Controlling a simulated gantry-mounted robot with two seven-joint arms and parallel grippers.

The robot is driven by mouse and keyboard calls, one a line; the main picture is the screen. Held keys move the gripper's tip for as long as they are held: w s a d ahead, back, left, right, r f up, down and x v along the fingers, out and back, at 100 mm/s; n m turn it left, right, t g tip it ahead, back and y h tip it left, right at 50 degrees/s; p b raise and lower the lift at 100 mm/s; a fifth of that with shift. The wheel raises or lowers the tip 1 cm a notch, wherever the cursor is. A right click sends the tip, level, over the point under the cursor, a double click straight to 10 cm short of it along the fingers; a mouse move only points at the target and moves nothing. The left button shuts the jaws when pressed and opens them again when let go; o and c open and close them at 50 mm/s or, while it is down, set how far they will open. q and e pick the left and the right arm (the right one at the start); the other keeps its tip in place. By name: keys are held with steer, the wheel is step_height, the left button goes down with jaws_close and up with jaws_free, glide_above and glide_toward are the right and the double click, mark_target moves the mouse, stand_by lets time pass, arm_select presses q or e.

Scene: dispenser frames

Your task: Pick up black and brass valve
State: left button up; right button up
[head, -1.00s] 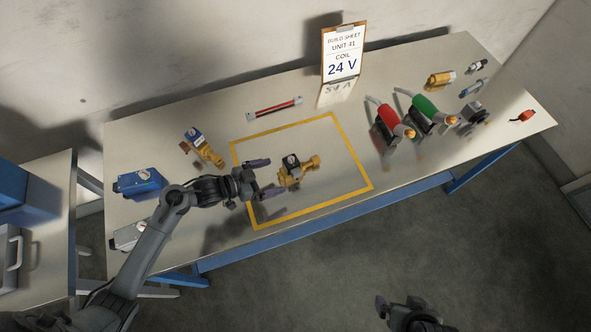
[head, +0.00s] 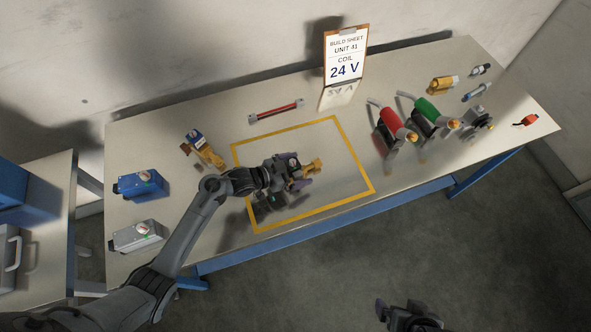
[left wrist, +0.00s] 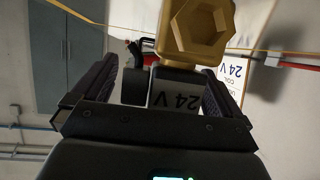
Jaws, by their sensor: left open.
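The black and brass valve (head: 314,167) is inside the yellow outline on the bench, partly hidden by my left gripper in the head view. In the left wrist view its brass body (left wrist: 195,32) is at the top. Its dark coil, with a 24 V label (left wrist: 175,97), sits between the fingers. My left gripper (head: 299,171) is open, with one finger on each side of the valve; a gap shows beside the coil at the left finger. My right gripper (head: 405,312) is low in the head view, away from the bench, its jaws unclear.
A second brass valve with a blue and white label (head: 202,147) lies left of the yellow outline (head: 351,155). A blue box (head: 140,186) and a grey box (head: 137,236) are at the left. Red (head: 389,121) and green (head: 427,106) handled tools stand at the right.

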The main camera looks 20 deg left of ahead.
arm_select(q)
steer(key=shift+c, duration=0.2)
steer(key=c, duration=1.4)
steer(key=shift+r, duration=0.1)
steer(key=shift+c, duration=1)
steer(key=shift+r, duration=0.1)
